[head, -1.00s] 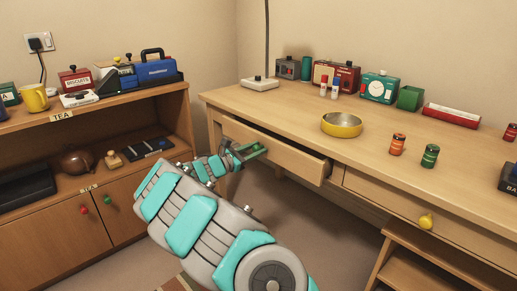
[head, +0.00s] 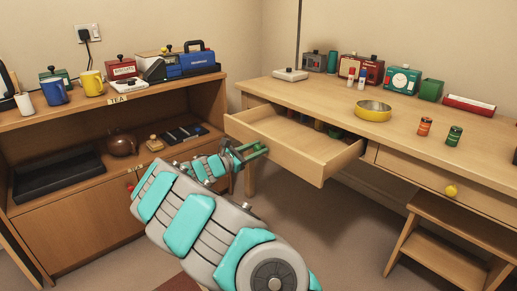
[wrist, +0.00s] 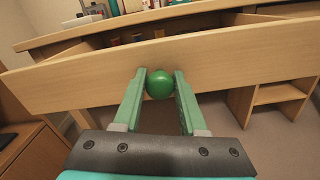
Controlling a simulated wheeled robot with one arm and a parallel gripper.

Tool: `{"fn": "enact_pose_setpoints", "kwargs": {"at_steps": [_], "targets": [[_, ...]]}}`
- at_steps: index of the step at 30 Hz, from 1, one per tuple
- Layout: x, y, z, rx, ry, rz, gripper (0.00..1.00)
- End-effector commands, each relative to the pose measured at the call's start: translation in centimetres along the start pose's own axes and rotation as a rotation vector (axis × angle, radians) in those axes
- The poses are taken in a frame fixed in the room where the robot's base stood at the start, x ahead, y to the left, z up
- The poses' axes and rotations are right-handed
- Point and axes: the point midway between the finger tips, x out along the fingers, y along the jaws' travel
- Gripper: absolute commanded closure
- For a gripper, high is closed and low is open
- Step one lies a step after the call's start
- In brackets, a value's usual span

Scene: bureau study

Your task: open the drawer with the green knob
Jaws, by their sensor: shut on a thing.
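The drawer (head: 318,164) under the left part of the desk stands pulled out, with its inside showing. Its green knob (wrist: 159,82) is on the front panel (wrist: 225,68), between my fingers in the wrist view. My gripper (wrist: 159,88) is shut on the green knob, with one finger on each side. In the head view my gripper (head: 250,152) is at the drawer front, and the knob is mostly hidden by the fingers. Several small items lie at the back of the drawer, partly hidden by the desk top.
The desk (head: 310,97) carries a yellow bowl (head: 373,110), two small cans and several boxes. A closed drawer with a yellow knob (head: 451,190) is to the right, above a low wooden shelf unit (head: 440,262). A cabinet (head: 85,215) stands at left. Floor shows below the open drawer.

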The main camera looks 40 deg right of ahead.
Motion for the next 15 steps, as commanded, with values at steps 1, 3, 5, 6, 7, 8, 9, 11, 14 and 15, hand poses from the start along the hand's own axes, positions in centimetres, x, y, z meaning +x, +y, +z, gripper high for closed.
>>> {"fn": "enact_pose_setpoints", "kwargs": {"at_steps": [1, 3, 5, 6, 7, 8, 9, 11, 14, 15], "targets": [[-0.01, 0.0, 0.08, -0.001, -0.002, 0.0, 1.0], [-0.01, 0.01, 0.09, -0.001, -0.002, 0.0, 1.0], [0.0, 0.0, 0.09, -0.001, -0.002, 0.0, 1.0], [0.0, 0.01, 0.09, -0.001, -0.002, 0.0, 1.0], [0.0, 0.01, 0.09, -0.001, -0.002, 0.0, 1.0], [0.0, 0.01, 0.1, -0.001, -0.002, 0.0, 1.0], [0.0, 0.01, 0.1, -0.001, -0.002, 0.0, 0.57], [0.0, 0.02, 0.1, 0.0, -0.002, 0.0, 0.5], [0.0, 0.01, 0.08, 0.0, -0.001, 0.0, 0.39], [0.0, 0.01, 0.06, 0.0, -0.001, 0.0, 0.34]]}}
